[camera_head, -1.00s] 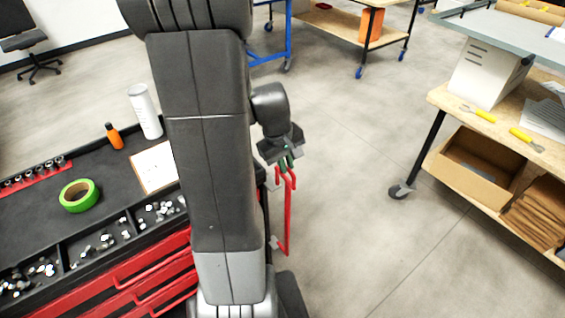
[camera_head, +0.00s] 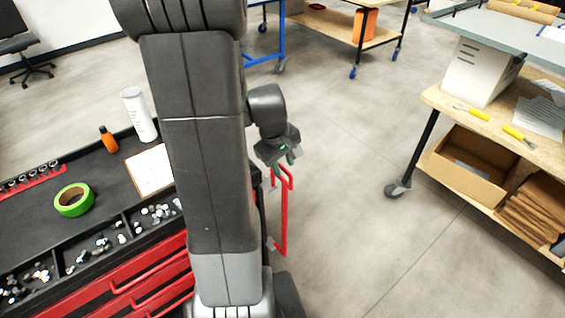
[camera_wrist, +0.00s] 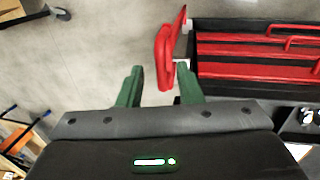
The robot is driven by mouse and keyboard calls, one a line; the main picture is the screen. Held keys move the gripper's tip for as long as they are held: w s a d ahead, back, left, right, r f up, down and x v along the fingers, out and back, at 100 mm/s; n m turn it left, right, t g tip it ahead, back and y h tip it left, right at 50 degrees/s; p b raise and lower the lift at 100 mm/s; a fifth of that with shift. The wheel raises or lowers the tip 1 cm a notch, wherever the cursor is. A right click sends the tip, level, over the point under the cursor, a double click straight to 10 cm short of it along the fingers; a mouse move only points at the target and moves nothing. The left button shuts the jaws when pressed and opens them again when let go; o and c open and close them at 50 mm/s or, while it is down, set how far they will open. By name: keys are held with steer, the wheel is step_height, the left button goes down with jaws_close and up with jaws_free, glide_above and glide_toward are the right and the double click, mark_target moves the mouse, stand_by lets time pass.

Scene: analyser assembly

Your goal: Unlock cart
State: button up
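The cart is a black-topped tool cart (camera_head: 105,190) with red drawers at the left of the head view. A red upright bar handle (camera_head: 284,215) stands at its right side. My gripper (camera_head: 284,160) is close to the upper end of this handle. In the wrist view my gripper (camera_wrist: 160,88) is open, its two green fingers well apart. The red handle (camera_wrist: 165,60) shows just beyond the fingertips, nearer the right finger; I cannot tell whether they touch. The red drawers (camera_wrist: 262,50) lie to the right. No lock part is clearly visible.
A green tape roll (camera_head: 73,200), an orange bottle (camera_head: 108,140) and a white canister (camera_head: 139,115) stand on the cart top. A wooden workbench (camera_head: 490,130) with boxes is at the right. Open floor (camera_head: 350,210) lies between cart and bench.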

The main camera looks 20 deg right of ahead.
step_height(320, 180, up, 14)
steer(key=s+a, duration=0.1)
steer(key=a, duration=0.1)
steer(key=shift+a+f+p, duration=0.25)
steer(key=shift+a+p, duration=0.05)
steer(key=shift+p, duration=0.05)
stand_by(0.4)
steer(key=f, duration=0.4)
steer(key=d+f, duration=0.1)
steer(key=f, duration=0.4)
steer(key=w+d+f, duration=0.1)
steer(key=f, duration=0.3)
steer(key=shift+d+f+b, duration=0.25)
steer(key=shift+f+b, duration=0.05)
steer(key=shift+b, duration=0.05)
steer(key=shift+r, duration=0.15)
